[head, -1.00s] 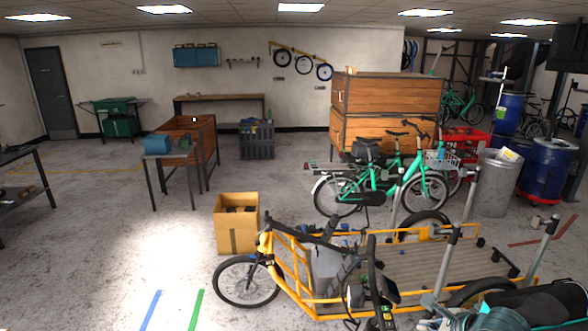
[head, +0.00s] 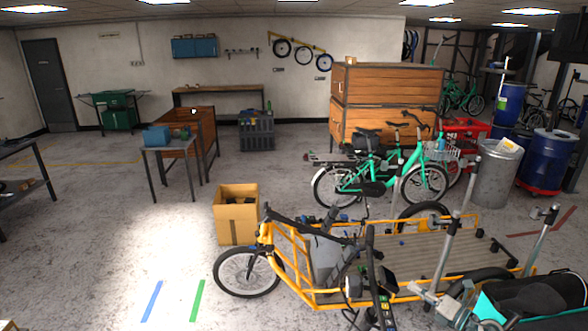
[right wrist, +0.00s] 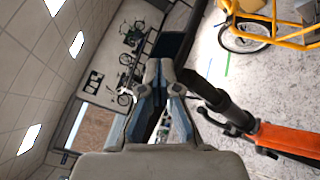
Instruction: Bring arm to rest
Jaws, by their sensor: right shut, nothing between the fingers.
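My right gripper (head: 428,292) appears in the head view at the lower right, in front of the yellow cargo bike's (head: 345,300) flat bed. In the right wrist view the right gripper's (right wrist: 158,68) two grey fingers are close together, with nothing held between them. In that view a black and orange bar (right wrist: 235,115) passes close to the right of the fingers; I cannot tell whether it touches. My left gripper is not in view.
Metal posts (head: 465,190) stand near the cargo bike. A teal and black bag (head: 530,298) is at the lower right. A cardboard box (head: 237,222) stands beyond the front wheel. Green bikes (head: 385,180) stand behind. The floor at left is mostly clear.

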